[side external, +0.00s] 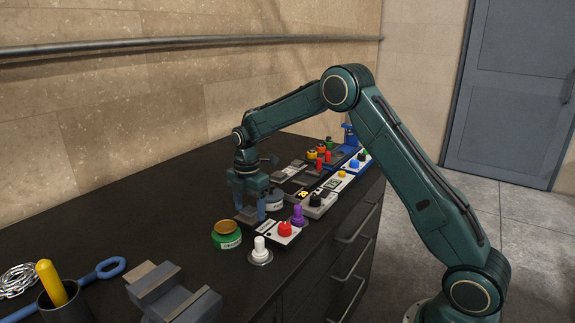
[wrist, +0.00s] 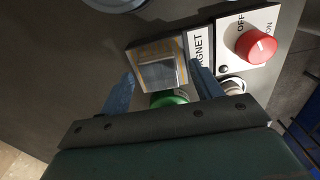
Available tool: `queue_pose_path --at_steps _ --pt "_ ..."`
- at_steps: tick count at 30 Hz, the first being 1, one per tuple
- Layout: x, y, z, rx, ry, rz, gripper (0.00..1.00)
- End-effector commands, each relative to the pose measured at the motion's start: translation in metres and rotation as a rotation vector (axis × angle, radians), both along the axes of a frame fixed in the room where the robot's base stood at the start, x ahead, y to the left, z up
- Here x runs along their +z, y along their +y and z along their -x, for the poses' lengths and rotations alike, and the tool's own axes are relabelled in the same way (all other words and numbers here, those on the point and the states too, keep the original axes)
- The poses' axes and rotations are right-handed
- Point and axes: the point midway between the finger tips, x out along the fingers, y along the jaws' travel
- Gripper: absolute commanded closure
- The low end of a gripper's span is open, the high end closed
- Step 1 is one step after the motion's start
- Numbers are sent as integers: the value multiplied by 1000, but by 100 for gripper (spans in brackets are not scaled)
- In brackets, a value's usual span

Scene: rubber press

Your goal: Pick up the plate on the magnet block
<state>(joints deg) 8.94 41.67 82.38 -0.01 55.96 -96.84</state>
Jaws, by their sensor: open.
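In the wrist view, a small grey metal plate (wrist: 157,74) lies on the magnet block (wrist: 142,52), which shows a yellowish border around it. A label partly reading "MAGNET" is beside the block. My gripper (wrist: 161,64) is open, with one blue finger on each side of the block and plate. I cannot tell whether the fingers touch them. In the side view, my gripper (side external: 250,206) points down low over the bench at the block, and its fingers mostly hide the plate there.
A red knob (side external: 285,229) on a white switch panel, a purple knob (side external: 297,215), a white knob (side external: 260,250) and a green jar (side external: 226,234) stand close by. More small devices line the bench's far end. A vise (side external: 172,290) and a cup (side external: 63,302) are nearer the camera.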

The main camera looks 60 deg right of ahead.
Motion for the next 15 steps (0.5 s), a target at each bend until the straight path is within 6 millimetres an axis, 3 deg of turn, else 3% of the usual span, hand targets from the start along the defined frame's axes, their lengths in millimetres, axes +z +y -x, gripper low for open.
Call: queue_pose_path --at_steps 11,12,15 --pt "0 0 0 0 0 0 35" --pt "0 0 0 0 0 0 37" --pt "0 0 0 0 0 0 57"
